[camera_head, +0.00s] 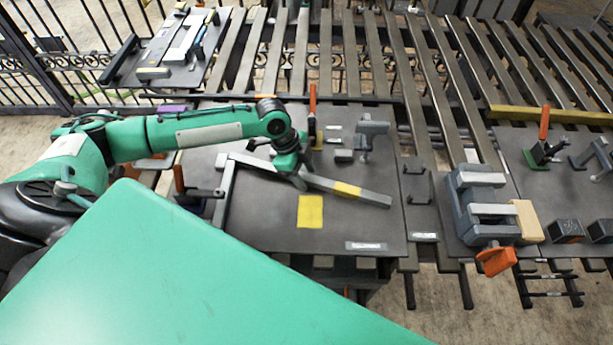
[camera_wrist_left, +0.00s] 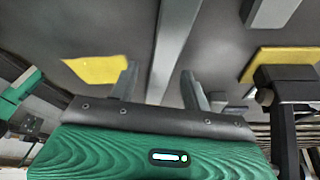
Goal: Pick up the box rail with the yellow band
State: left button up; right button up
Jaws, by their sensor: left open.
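The box rail with the yellow band (camera_head: 372,197) is a long grey bar lying slantwise on the dark work plate. Its yellow band (camera_head: 347,189) shows right of my left gripper (camera_head: 299,181), which is over the rail's middle. In the left wrist view, a grey rail (camera_wrist_left: 174,48), apparently this one, runs between the two open fingers of my left gripper (camera_wrist_left: 159,72). The fingers stand apart on either side, and no grip shows. The band is not visible there. My right gripper is not in view.
A yellow square (camera_head: 311,211) lies on the plate (camera_head: 270,235) below the rail. Another grey rail (camera_head: 225,195) meets its left end. An orange-handled clamp (camera_head: 312,105) and a grey clamp (camera_head: 372,135) stand behind. A large grey vise (camera_head: 480,205) is at right.

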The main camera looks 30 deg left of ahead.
pick_arm(q)
grip_shut()
jog(key=shift+r, duration=0.1)
